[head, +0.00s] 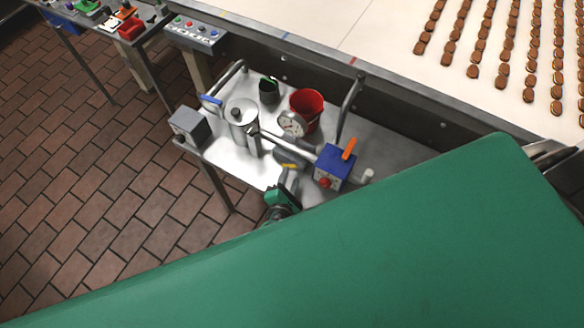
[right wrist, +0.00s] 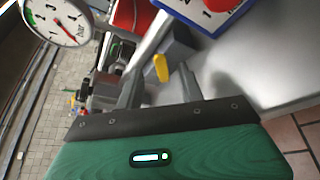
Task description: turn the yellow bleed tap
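The yellow bleed tap (head: 290,165) is a small yellow lever on a dark grey block under the pipework on the metal side table. In the right wrist view the yellow tap (right wrist: 161,68) shows just ahead of the gap between my grey fingers. My right gripper (head: 289,183) is at the table's front edge, close to the tap; in the right wrist view the gripper (right wrist: 160,84) is open and holds nothing. I cannot tell whether a finger touches the tap. My left gripper is not in view.
A conveyor (head: 380,25) with biscuits runs behind. My green arm hides the lower right.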

